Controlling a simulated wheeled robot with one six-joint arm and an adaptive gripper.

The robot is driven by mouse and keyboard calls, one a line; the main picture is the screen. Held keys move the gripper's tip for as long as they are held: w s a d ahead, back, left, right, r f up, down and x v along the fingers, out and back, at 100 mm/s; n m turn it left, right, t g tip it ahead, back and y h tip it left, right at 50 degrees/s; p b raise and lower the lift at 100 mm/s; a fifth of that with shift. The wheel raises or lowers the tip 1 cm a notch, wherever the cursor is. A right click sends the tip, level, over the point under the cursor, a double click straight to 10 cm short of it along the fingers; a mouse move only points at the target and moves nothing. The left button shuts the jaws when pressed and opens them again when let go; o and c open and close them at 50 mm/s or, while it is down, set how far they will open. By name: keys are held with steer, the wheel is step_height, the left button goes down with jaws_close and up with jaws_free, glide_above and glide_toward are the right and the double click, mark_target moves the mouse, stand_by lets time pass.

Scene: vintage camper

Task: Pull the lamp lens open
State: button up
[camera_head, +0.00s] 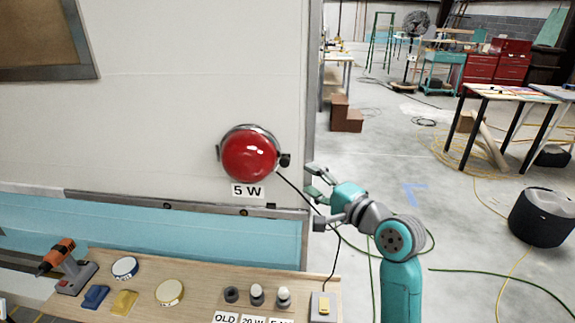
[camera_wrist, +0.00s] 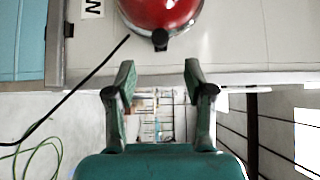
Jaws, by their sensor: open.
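A "5 W" label (camera_head: 247,191) is under the lamp, and a black cable (camera_head: 300,193) runs down from it. Below, a wooden bench (camera_head: 205,305) holds a drill-like tool (camera_head: 66,262), round tins (camera_head: 170,292), small bulbs (camera_head: 257,293) and a switch box (camera_head: 324,306).

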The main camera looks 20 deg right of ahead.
mark_target(287, 164)
steer(key=x, duration=0.9)
steer(key=shift+w+a, duration=0.1)
steer(key=shift+w, duration=0.2)
steer(key=shift+c, duration=0.2)
jaws_close()
